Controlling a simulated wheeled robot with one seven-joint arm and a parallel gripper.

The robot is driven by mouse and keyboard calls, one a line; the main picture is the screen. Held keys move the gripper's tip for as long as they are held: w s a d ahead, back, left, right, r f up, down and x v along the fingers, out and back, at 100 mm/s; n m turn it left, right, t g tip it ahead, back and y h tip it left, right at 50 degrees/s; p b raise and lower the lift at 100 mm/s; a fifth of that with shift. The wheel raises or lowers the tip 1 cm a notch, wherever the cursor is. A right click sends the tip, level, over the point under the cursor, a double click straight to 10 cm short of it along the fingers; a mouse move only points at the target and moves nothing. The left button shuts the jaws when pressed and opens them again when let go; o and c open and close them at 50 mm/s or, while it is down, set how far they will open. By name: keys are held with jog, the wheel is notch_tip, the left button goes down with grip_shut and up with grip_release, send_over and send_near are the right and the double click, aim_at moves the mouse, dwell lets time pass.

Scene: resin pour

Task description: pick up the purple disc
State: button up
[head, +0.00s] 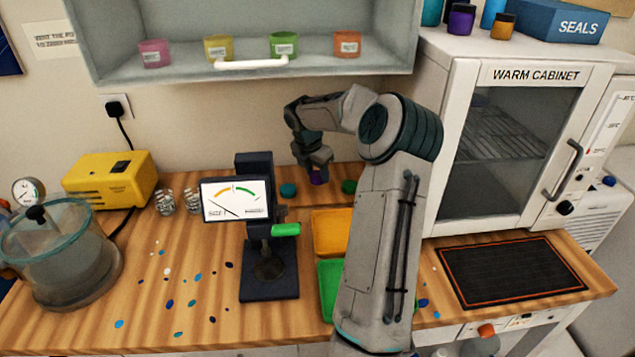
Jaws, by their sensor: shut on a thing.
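My gripper (317,170) is at the back of the wooden worktop, near the wall, pointing down. It is shut on the purple disc (317,179), which shows just under the fingertips. The fingers hide part of the disc, and I cannot tell whether it touches the worktop. A teal disc (288,190) lies to the left of my gripper and a green disc (349,186) to the right.
A dial press (270,270) stands left of my arm. An orange tray (330,222) and a green tray (326,290) are partly hidden by my arm. A cabinet (455,190) and black mat (510,271) are right. A shelf (250,78) hangs above.

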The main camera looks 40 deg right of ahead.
aim_at(317, 173)
jog(key=v, duration=0.3)
jog(key=shift+w, duration=0.3)
jog(key=w+a, duration=0.3)
jog(key=a, duration=0.2)
jog(key=w+a+b, duration=0.1)
jog(key=w+a, duration=0.2)
jog(key=a, duration=0.2)
jog(key=w+a+b, duration=0.1)
jog(key=w+a, duration=0.2)
jog(key=a, duration=0.3)
jog(key=shift+w, duration=0.4)
